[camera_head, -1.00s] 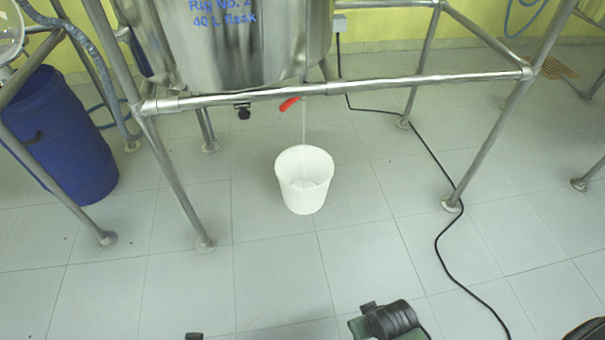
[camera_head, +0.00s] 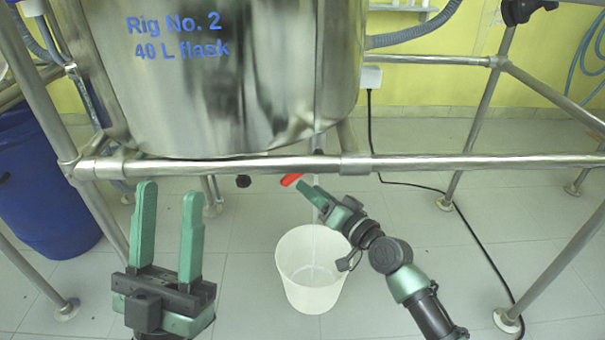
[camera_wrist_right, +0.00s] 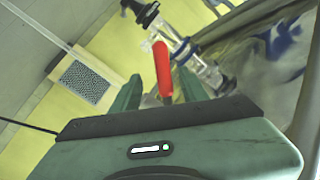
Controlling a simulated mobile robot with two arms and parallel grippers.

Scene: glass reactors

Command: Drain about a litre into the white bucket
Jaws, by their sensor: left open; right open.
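The red valve handle (camera_head: 291,180) sits under the steel vessel marked "Rig No. 2 40 L flask" (camera_head: 230,90), just below the frame's front bar. The white bucket (camera_head: 310,293) stands upright on the floor below it; a thin pale stream falls into it. How full it is I cannot tell. My right gripper (camera_head: 308,190) is open at the handle. In the right wrist view the red handle (camera_wrist_right: 161,65) shows between the open fingers of the right gripper (camera_wrist_right: 159,78); contact is unclear. My left gripper (camera_head: 170,190) is open and empty, left of the bucket.
The steel front bar (camera_head: 450,162) crosses above the bucket, with slanting frame legs at both sides. A blue drum (camera_head: 45,205) stands at the left. A black cable (camera_head: 470,225) runs over the tiled floor at the right. Glass valve parts (camera_wrist_right: 185,50) lie beside the handle.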

